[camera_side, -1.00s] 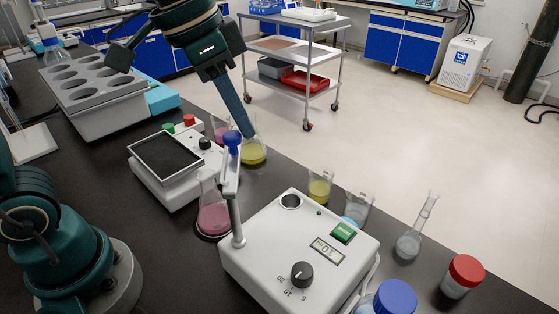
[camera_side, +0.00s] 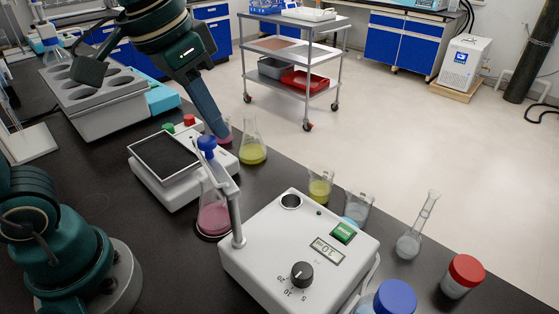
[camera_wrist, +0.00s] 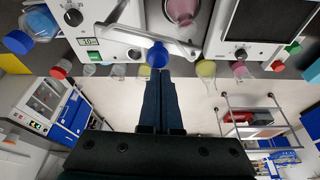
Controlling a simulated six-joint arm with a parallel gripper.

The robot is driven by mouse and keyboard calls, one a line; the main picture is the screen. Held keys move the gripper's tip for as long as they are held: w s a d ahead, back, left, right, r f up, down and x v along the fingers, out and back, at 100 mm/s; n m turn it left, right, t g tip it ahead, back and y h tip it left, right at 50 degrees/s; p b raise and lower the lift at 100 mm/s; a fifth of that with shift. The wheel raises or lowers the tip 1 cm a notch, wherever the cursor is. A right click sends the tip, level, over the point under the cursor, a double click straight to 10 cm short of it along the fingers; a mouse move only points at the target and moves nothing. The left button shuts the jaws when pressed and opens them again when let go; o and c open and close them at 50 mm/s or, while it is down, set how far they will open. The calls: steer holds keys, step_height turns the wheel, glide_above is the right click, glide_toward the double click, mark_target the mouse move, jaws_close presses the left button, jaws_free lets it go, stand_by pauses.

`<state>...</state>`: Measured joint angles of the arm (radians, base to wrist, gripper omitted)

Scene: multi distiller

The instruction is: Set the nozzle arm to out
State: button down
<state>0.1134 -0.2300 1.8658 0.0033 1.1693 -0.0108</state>
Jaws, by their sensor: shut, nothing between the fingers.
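In the wrist view the nozzle arm (camera_wrist: 135,37) runs across the top, with the blue knob (camera_wrist: 157,54) at my fingertips. My gripper (camera_side: 222,132) is shut and empty, beside the knob at its upper right. It appears to touch the knob; the wrist view shows the shut fingers (camera_wrist: 160,80) right against it.
A white hotplate (camera_side: 185,165) with a dark top stands left of the nozzle arm. A yellow flask (camera_side: 253,150), a yellow beaker (camera_side: 320,188) and a volumetric flask (camera_side: 410,240) line the bench's far edge. Blue-capped (camera_side: 394,298) and red-capped (camera_side: 464,273) bottles stand at right.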

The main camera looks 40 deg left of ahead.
steer(key=shift+w, duration=0.15)
steer(key=w+v, duration=0.1)
steer(key=v, duration=0.9)
steer(key=s+a+f+t, duration=0.1)
steer(key=s+f, duration=0.1)
steer(key=f, duration=0.5)
steer(key=s+a+f+n, duration=0.1)
steer(key=s+f, duration=0.2)
steer(key=f, duration=0.4)
steer(key=shift+f+t, duration=0.35)
steer(key=shift+t, duration=0.05)
